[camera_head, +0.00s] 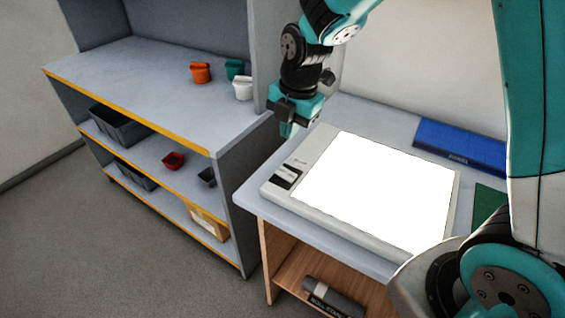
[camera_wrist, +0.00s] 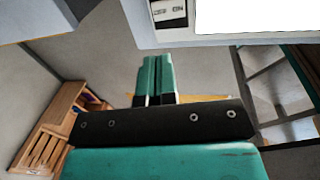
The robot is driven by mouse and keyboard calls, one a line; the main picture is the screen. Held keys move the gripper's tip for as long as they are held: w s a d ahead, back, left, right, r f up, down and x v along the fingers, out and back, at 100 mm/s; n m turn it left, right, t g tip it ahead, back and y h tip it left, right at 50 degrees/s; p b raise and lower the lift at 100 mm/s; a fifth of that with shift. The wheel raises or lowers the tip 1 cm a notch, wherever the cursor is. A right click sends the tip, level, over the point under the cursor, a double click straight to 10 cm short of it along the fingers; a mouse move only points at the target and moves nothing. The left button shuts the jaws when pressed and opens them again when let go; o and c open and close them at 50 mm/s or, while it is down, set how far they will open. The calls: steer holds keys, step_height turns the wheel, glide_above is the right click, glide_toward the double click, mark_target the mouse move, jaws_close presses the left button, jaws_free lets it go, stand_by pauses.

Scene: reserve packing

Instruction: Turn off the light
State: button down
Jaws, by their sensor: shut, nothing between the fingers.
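A light box (camera_head: 283,193) with a pale grey frame lies on the table, and its panel (camera_head: 385,190) glows bright white. A dark switch (camera_head: 287,175) with a white rocker sits on the left part of the frame. In the wrist view the switch (camera_wrist: 168,12) shows at the top, with lettering that seems to read "ON", beside the bright panel (camera_wrist: 255,15). My gripper (camera_head: 288,131) is shut and empty, above the back left of the light box, apart from the switch. Its closed fingers (camera_wrist: 156,76) point toward the switch side in the wrist view.
A blue box (camera_head: 460,150) lies behind the panel, and a green item (camera_head: 488,203) lies to its right. A grey shelf unit (camera_head: 140,70) stands at left with orange, teal and white cups on top. A dark roll (camera_head: 333,297) lies under the table.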

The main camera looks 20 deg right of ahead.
mark_target(286, 174)
steer(key=f, duration=0.3)
steer(key=w+f+p, duration=0.1)
steer(key=f, duration=0.3)
steer(key=a+f+p, duration=0.1)
steer(key=f, duration=0.3)
steer(key=shift+w+f, duration=0.2)
steer(key=shift+d, duration=0.1)
steer(key=shift+w+a+f, duration=0.1)
steer(key=shift+a+f, duration=0.05)
steer(key=shift+a, duration=0.05)
steer(key=shift+d, duration=0.1)
steer(key=shift+s+d+r, duration=0.2)
steer(key=shift+s+d, duration=0.2)
steer(key=shift+s, duration=0.25)
